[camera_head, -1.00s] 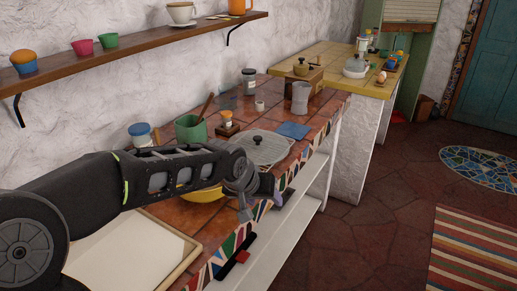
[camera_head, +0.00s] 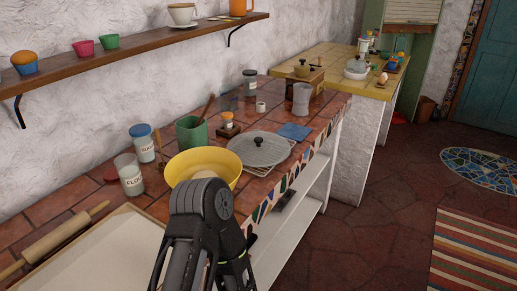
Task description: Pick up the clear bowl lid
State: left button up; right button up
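The clear bowl lid (camera_head: 262,149) is a round, greyish see-through disc with a dark knob. It lies on a wire rack (camera_head: 287,143) on the tiled counter, right of the yellow bowl (camera_head: 203,161). Nothing is touching the lid from above. One of my arms rises from the bottom centre, with its rounded dark joint in front of the yellow bowl and hiding part of it. I make out no gripper fingers on this arm. My other arm and its gripper are out of the picture.
A green mug (camera_head: 191,134) with a utensil stands behind the bowl. Flour jar (camera_head: 131,175), blue-lidded jar (camera_head: 143,145), rolling pin (camera_head: 55,238) and pale board (camera_head: 105,257) are on the left. A blue cloth (camera_head: 295,131) and grey cup (camera_head: 301,98) lie beyond the lid.

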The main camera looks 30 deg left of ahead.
aim_at(254, 149)
jog(key=i+l+u, duration=0.35)
jog(key=i+l, duration=0.2)
jog(key=i+l+u, duration=0.3)
jog(key=i+l, duration=0.15)
jog(key=l, duration=0.25)
jog(key=i+l+u, duration=0.2)
jog(key=l, duration=0.2)
jog(key=i+l+u, duration=0.15)
jog(key=l, duration=0.25)
jog(key=i, duration=0.05)
